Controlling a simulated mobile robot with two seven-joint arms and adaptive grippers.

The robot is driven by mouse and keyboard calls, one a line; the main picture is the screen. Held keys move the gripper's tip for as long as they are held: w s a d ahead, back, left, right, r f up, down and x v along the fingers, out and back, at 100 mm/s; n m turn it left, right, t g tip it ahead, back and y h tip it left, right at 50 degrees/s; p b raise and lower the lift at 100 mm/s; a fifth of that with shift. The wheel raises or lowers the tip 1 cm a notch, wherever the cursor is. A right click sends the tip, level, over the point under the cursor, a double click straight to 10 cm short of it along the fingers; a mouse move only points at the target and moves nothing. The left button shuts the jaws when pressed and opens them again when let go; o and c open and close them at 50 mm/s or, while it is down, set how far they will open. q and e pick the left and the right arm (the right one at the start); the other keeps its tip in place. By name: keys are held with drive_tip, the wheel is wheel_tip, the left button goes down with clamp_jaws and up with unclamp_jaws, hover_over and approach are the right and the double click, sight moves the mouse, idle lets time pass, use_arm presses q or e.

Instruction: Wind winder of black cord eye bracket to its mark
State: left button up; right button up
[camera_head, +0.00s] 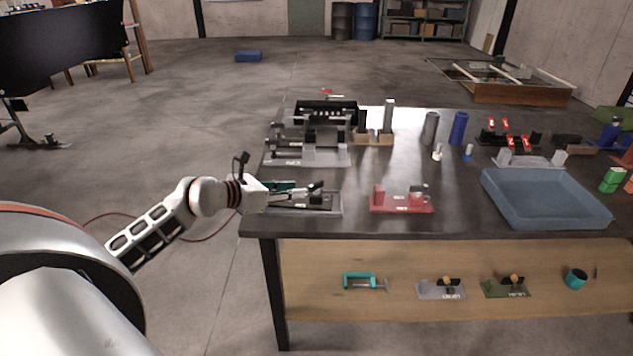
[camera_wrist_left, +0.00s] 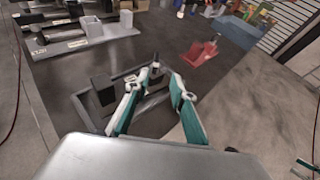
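The black cord eye bracket, a dark block on a dark flat base (camera_head: 328,209), stands at the table's front left corner, partly hidden by my left gripper (camera_head: 316,190). In the left wrist view the dark block (camera_wrist_left: 103,92) is left of the fingers. A small upright dark piece with a pale top (camera_wrist_left: 155,69), possibly the winder, shows just beyond the fingertips. My left gripper (camera_wrist_left: 158,86) is over the bracket with its teal fingers apart. I cannot tell whether they touch the winder. No mark is readable. My right gripper is not in view.
A red bracket (camera_head: 401,202) stands right of the black one; a grey fixture (camera_head: 310,155) is behind it. A blue tray (camera_head: 545,202) sits at the table's front right. Bare tabletop (camera_head: 455,185) lies between red bracket and tray.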

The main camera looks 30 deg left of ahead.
sight(310, 186)
use_arm(q)
drive_tip(key=shift+a+x, duration=0.2)
drive_tip(key=shift+x, duration=1.75)
drive_tip(key=shift+a+x, duration=0.2)
drive_tip(key=shift+x, duration=1.7)
drive_tip(key=shift+w+r, duration=0.1)
drive_tip(key=shift+w, duration=0.05)
clamp_jaws()
